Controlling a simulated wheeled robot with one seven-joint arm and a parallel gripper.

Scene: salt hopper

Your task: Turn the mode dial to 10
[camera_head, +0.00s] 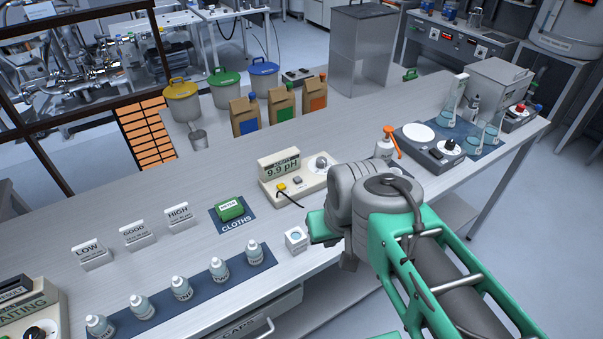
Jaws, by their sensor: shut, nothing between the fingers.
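No dial in view has a readable "mode" label or a readable 10. One knob (321,162) sits on the cream pH meter (268,185), whose display reads 9.9 pH. Another dial (449,147) is on the grey stirrer-like device (420,150) with a round white plate at right. A third dial (35,333) is on the cream box (50,305) at the lower left, cut by the picture's edge; its display partly reads "AITING". My arm reaches in from the lower right, its grey joint in front of the bench near the pH meter. My gripper's fingers are hidden behind the arm.
Several white bottles stand on a blue mat (160,322) along the front edge. LOW (88,252), GOOD (135,236) and HIGH (179,216) signs stand behind them. A green pack (230,208) lies on the cloths mat. A small white cube (296,239) and an orange-topped bottle (385,145) are near my arm.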

